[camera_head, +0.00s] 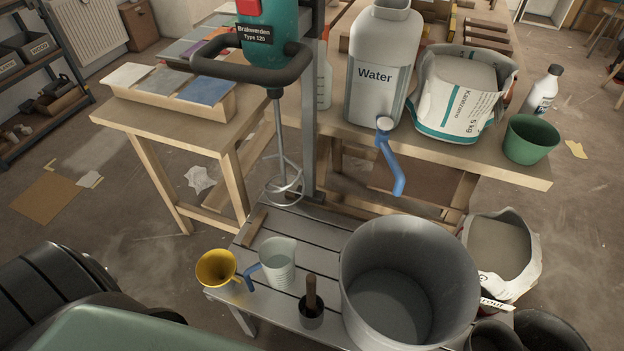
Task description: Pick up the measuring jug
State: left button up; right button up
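The measuring jug (279,264) is a pale, translucent vessel with a blue handle on its left side. It stands upright on the grey slatted bench in the lower middle of the head view. A yellow funnel (216,267) is just left of the handle. Neither of my grippers can be made out in this view, and nothing is seen holding the jug.
A large grey bucket (452,298) and a small dark pot (311,316) with a wooden-handled tool stand right of the jug. A mixer whisk (284,187) hangs behind it. The Water canister (374,95) and its blue tap are on the bench behind.

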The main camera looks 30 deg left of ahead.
aim_at(276, 255)
jog(key=u, duration=1.25)
